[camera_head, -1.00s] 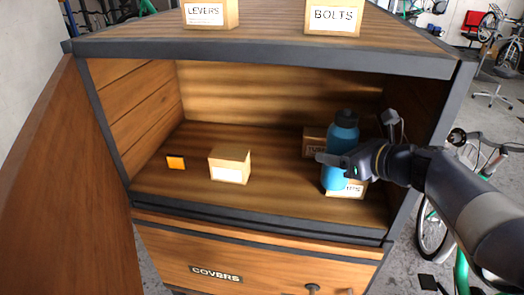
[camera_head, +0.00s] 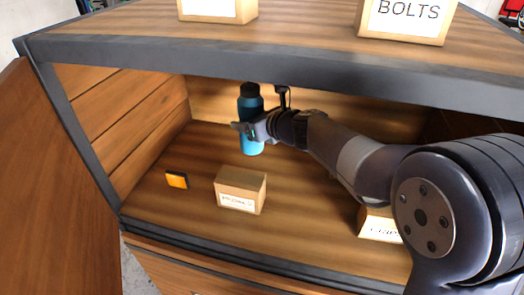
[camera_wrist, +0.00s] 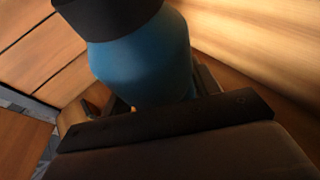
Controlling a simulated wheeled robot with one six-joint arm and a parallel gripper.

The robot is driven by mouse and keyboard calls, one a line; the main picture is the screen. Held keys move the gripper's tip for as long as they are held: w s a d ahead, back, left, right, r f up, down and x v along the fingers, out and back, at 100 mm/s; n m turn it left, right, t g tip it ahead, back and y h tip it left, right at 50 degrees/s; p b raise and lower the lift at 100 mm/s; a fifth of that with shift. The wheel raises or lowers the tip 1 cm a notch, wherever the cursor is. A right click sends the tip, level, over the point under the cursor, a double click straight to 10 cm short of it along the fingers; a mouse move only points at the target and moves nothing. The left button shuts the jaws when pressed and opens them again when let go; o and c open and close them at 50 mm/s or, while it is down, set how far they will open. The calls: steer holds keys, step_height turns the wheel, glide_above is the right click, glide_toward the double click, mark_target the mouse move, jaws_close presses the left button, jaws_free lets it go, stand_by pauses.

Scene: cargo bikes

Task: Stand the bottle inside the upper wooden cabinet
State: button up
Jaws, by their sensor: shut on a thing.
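The blue bottle (camera_head: 251,120) with a dark cap is upright inside the open upper wooden cabinet (camera_head: 300,62), near its back wall. My gripper (camera_head: 244,129) is shut on the middle of the bottle, reaching in from the right. In the wrist view the bottle (camera_wrist: 145,60) fills the upper middle, with a dark gripper finger (camera_wrist: 170,118) across it. I cannot tell whether the bottle's base touches the cabinet floor.
A small cardboard box (camera_head: 241,190) stands on the cabinet floor in front of the bottle. An orange block (camera_head: 177,180) lies to the left. Another labelled box (camera_head: 377,224) is at the right, partly behind my arm. The BOLTS box (camera_head: 405,20) stands on top. The door (camera_head: 60,180) is open at left.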

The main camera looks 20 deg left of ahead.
steer(key=shift+f+b, duration=0.65)
steer(key=shift+f, duration=2.45)
steer(key=shift+f+b, duration=0.3)
steer(key=o, duration=1)
steer(key=shift+r, duration=0.1)
steer(key=shift+r+p, duration=0.2)
steer(key=shift+p, duration=0.1)
steer(key=b+v, duration=0.1)
steer(key=v, duration=1.1)
steer(key=shift+f, duration=0.1)
